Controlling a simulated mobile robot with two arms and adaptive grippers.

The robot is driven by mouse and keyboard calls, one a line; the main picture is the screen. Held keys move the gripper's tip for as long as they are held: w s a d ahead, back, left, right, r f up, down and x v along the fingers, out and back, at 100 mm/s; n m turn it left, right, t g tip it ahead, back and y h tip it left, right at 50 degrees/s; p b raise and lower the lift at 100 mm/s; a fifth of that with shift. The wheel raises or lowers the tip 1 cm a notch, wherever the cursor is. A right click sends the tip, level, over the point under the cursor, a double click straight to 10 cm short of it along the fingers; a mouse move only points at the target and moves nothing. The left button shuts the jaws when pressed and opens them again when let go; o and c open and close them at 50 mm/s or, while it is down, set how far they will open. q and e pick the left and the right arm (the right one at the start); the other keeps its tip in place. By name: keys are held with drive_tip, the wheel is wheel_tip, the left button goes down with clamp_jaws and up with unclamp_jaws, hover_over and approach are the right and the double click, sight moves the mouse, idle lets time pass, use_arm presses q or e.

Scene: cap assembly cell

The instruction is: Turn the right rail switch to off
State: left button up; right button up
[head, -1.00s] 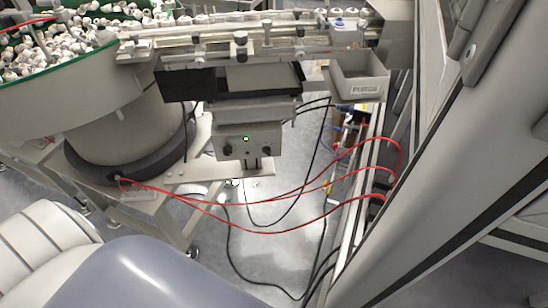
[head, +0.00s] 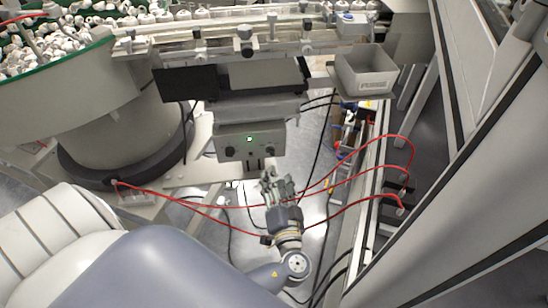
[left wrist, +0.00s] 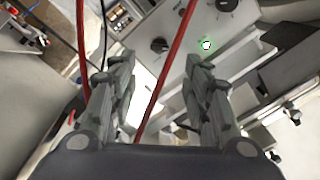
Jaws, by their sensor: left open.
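A grey control box (head: 249,143) hangs under the feeder rail (head: 215,43). On its front are dark knobs and a small switch (head: 249,139) with a green glow. In the left wrist view the glowing switch (left wrist: 206,44) is at upper right and a black knob (left wrist: 159,44) is at top centre. I cannot tell which way the switch is set. My left gripper (head: 272,178) is open and empty, just below and in front of the box, apart from it. Its two fingers also show in the left wrist view (left wrist: 161,65). My right gripper is not in view.
Red hoses (head: 345,205) run across beside and behind my left gripper; one (left wrist: 168,70) crosses between its fingers in the wrist view. A grey bin (head: 365,80) hangs at right. A feeder bowl (head: 75,85) with white caps stands at left.

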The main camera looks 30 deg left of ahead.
sight(272, 154)
use_arm(q)
drive_tip(key=p+x, duration=0.1)
drive_tip(key=x, duration=0.7)
drive_tip(key=shift+w+a, duration=0.1)
clamp_jaws()
